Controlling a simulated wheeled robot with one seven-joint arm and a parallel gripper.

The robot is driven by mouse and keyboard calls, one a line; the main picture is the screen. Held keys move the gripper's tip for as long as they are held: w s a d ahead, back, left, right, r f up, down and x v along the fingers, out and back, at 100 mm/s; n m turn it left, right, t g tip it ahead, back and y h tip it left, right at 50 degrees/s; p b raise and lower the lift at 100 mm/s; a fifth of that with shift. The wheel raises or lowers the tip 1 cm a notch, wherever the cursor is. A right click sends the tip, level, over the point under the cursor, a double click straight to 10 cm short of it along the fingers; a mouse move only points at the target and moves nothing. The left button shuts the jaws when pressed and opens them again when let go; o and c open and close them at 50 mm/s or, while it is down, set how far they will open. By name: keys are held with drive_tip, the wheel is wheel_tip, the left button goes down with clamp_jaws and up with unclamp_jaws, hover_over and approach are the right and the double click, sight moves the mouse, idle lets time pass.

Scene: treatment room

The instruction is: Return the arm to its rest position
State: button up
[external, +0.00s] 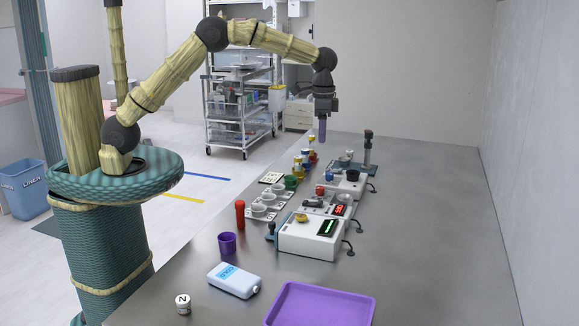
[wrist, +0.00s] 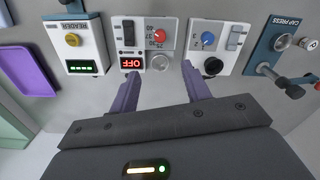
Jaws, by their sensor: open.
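My gripper (external: 322,130) hangs from my raised arm, pointing down above the far part of the grey table (external: 420,230). In the wrist view its two purple fingers (wrist: 165,85) stand apart with nothing between them. The gripper is clear of the devices below it. My arm reaches out from the column at the left, bent at a high elbow.
Below are the white reader (external: 312,238), a heater box with a red display (wrist: 147,42), a dial box (wrist: 212,45) and the cap press (external: 369,155). A purple tray (external: 320,305), cold pack (external: 234,280), purple cup (external: 227,243) and red tube (external: 240,214) stand nearer. The table's right side is clear.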

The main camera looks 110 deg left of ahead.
drive_tip(key=shift+d, duration=0.1)
drive_tip(key=s+d+m+t+p, duration=0.1)
drive_tip(key=s+d, duration=0.3)
drive_tip(key=d, duration=0.5)
drive_tip(key=s+d+m, duration=0.1)
drive_tip(key=s+d, duration=0.3)
drive_tip(key=d, duration=0.4)
drive_tip(key=s+d, duration=0.5)
drive_tip(key=s, duration=0.2)
drive_tip(key=s+d+f+m+t+p, duration=0.1)
drive_tip(key=s+d, duration=0.4)
drive_tip(key=s, duration=0.3)
drive_tip(key=shift+s+d+f+t, duration=0.15)
drive_tip(key=shift+s+f+t, duration=0.05)
drive_tip(key=shift+s+t, duration=0.1)
idle(0.9)
